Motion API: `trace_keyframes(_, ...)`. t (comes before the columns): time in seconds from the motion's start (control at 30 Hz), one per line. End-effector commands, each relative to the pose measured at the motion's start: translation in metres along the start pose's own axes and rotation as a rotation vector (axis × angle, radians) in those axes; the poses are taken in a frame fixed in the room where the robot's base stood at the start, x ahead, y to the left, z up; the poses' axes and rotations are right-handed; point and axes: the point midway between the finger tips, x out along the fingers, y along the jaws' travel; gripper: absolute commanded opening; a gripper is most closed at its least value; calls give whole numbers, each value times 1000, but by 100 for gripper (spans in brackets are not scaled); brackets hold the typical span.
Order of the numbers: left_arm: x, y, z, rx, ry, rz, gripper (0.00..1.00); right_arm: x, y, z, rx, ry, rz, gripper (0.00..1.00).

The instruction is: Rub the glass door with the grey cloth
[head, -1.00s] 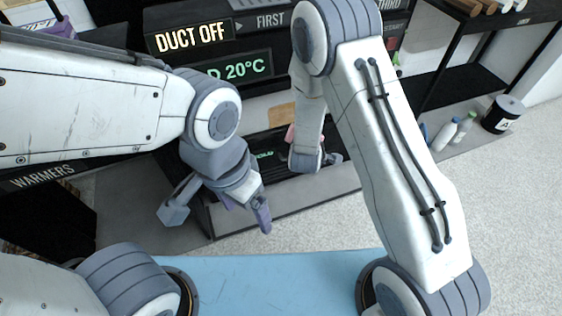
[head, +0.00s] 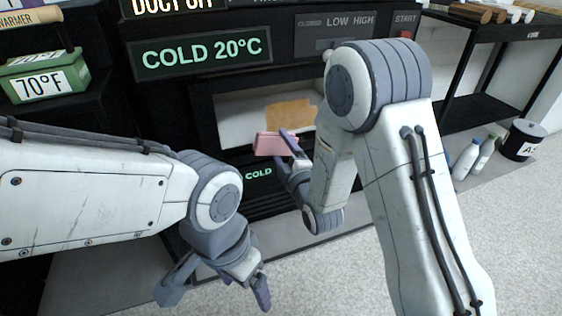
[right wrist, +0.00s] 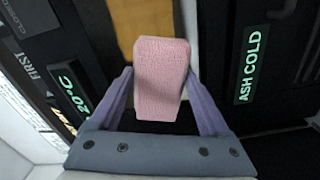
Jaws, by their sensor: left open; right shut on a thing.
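I see no grey cloth; my right gripper (head: 283,141) is shut on a pink, textured pad (head: 270,145). In the right wrist view the pad (right wrist: 161,75) stands out between the two purple fingers. The glass door (head: 232,112) is a pale pane in a dark frame, with a tan patch (head: 291,112) on it. The patch also shows in the right wrist view (right wrist: 145,22), beyond the pad. The pad is in front of the pane's lower part; I cannot tell whether it touches. My left gripper (head: 212,287) is open and empty, low and left of the door.
A display reading "COLD 20°C" (head: 200,53) is above the door. A green box marked "70°F" (head: 45,80) sits on the left. Bottles (head: 467,158) and a black-and-white canister (head: 523,140) stand at the right, by a black shelf (head: 478,95). Pale floor is open at the lower right.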

Motion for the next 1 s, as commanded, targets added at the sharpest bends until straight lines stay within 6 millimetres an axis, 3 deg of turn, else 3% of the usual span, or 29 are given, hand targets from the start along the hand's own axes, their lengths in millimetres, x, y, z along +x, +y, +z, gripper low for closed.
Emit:
trace_keyframes(0.6, -7, 0, 0, 0, 1, 0, 86, 52, 1, -1, 0, 1, 4, 36)
trace_keyframes(1.0, -8, 1, 0, 0, 0, 0, 86, 60, 1, -1, 0, 1, 3, 36)
